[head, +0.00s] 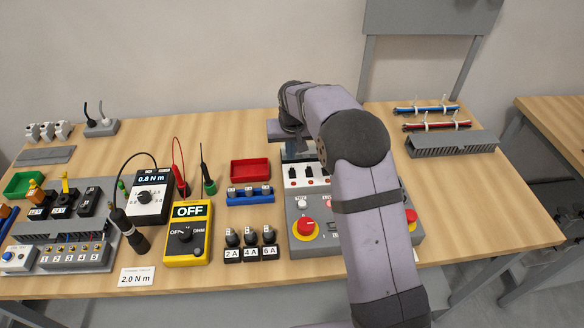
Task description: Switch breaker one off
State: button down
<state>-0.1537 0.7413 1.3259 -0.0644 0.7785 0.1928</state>
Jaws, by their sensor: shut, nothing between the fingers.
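A row of small white breaker modules (306,175) with dark toggles sits at the back of a grey control panel (302,245) in the middle of the table. My arm covers the right part of the row. I cannot read the breaker numbers or tell the toggle positions. My gripper (297,157) is just behind and above the row, partly hidden by my own wrist. It is shut with nothing in it. I cannot tell whether its fingertips touch a breaker.
Red mushroom buttons (306,227) stand up at the panel's front. To the left are a red tray (250,170), a blue fuse rack (250,195), several labelled fuses (251,244) and a yellow meter (187,232). The table's right front is clear.

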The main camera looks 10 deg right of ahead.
aim_at(292, 168)
jog(key=shift+f+b, duration=0.65)
jog(key=shift+f, duration=0.55)
jog(key=shift+s+b, duration=0.6)
jog(key=shift+s, duration=0.85)
jog(key=shift+r, duration=0.15)
jog(key=shift+r+p, duration=2.85)
jog(key=shift+r, duration=0.6)
jog(key=shift+s+d, duration=0.2)
jog(key=shift+s, duration=0.1)
jog(key=s+d+f+g, duration=0.1)
jog(key=s+d, duration=0.2)
jog(key=s, duration=1.3)
jog(key=s+d+g, duration=0.2)
jog(key=s+d, duration=0.2)
jog(key=s, duration=1.2)
jog(key=shift+s+d+f, duration=0.2)
jog(key=shift+f, duration=0.15)
